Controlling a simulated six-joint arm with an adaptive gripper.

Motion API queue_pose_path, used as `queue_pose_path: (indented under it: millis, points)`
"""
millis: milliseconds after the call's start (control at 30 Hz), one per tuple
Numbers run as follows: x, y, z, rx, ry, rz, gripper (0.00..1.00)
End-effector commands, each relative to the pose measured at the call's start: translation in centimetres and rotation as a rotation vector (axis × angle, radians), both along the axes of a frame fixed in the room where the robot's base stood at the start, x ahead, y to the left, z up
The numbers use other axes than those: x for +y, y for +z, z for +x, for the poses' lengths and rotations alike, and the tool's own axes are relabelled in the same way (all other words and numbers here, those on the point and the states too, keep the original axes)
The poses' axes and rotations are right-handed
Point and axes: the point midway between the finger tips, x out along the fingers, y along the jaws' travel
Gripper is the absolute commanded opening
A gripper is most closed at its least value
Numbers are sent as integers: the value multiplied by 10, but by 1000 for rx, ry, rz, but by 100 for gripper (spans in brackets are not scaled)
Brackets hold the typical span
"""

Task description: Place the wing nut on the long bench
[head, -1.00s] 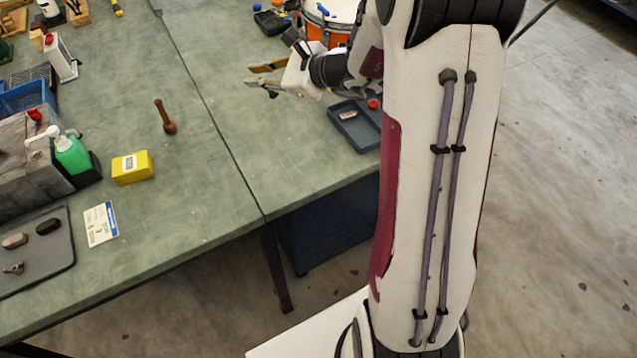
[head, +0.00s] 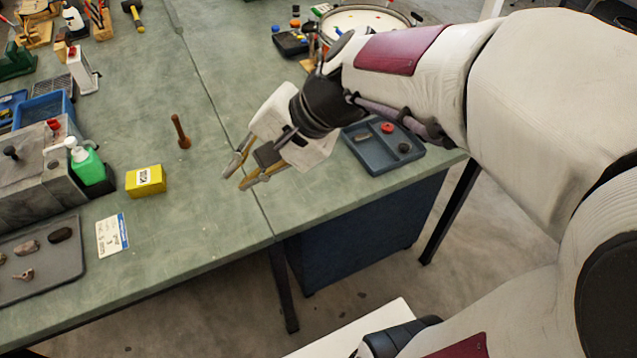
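A small brownish metal piece that looks like the wing nut (head: 23,275) lies on a dark grey tray (head: 66,270) at the left front of the green bench (head: 190,225). My gripper (head: 234,181) is above the bench, close to the seam between its two tops, pointing down and left. Its two fingers are apart and I see nothing between them. It is well to the right of the tray and not touching anything that I can see.
A blue-grey tray (head: 375,158) with small parts is right of my gripper. Bare bench lies around the seam.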

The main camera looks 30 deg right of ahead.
Motion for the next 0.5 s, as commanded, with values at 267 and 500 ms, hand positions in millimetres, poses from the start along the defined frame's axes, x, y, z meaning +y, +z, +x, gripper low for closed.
queue_pose_path:
  millis: [267,500]
  points:
    - [-12,0,-57,-89,216,-268,15]
    - [-37,0,-95,-166,380,-508,15]
